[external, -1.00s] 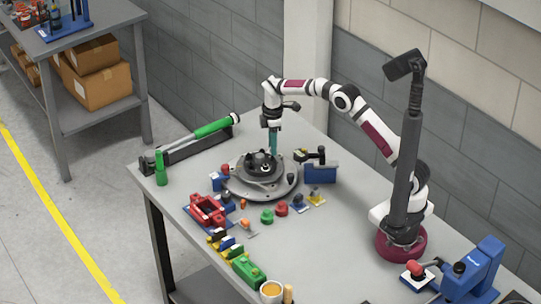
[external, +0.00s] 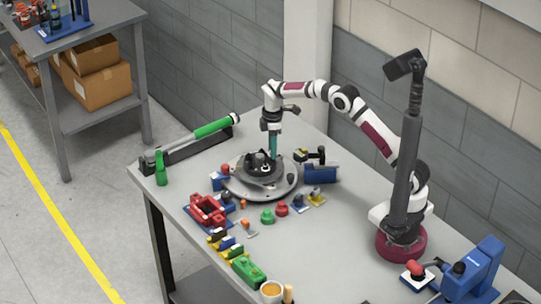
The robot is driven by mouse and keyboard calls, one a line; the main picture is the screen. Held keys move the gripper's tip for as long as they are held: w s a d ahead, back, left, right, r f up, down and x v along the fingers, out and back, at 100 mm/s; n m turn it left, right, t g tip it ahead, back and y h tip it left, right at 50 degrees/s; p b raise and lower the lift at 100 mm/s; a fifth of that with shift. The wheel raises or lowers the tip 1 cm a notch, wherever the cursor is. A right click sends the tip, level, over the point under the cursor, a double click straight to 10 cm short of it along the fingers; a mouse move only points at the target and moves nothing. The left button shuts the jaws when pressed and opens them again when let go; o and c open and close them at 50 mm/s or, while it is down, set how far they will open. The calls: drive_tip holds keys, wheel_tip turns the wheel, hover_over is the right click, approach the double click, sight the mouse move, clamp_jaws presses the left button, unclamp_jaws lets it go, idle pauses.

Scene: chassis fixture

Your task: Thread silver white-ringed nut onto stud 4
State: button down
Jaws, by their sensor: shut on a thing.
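My gripper (external: 273,156) points straight down at the round chassis fixture (external: 285,187), with its teal fingers at the right side of the dark raised hub. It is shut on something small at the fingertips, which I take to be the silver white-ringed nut. The nut itself is too small to make out here. The studs on the hub (external: 257,167) are too small to tell apart, and the fingers hide part of it. I cannot tell whether the nut touches a stud.
A blue block tool (external: 320,174) stands close right of the fixture. A red frame on a blue base (external: 208,211), green (external: 267,216) and red (external: 282,208) knobs stand in front. A green-handled tool (external: 212,127) lies behind left. The table's right middle is clear.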

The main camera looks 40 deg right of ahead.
drive_tip(key=shift+f, duration=0.35)
drive_tip(key=shift+f, duration=0.1)
drive_tip(key=shift+f, duration=0.3)
drive_tip(key=m, duration=0.3)
drive_tip(key=shift+s+f, duration=0.1)
drive_tip(key=shift+f, duration=0.05)
drive_tip(key=m, duration=0.4)
drive_tip(key=shift+f, duration=0.1)
drive_tip(key=m, duration=0.3)
drive_tip(key=m, duration=0.3)
drive_tip(key=shift+f+m, duration=0.1)
drive_tip(key=shift+m, duration=0.3)
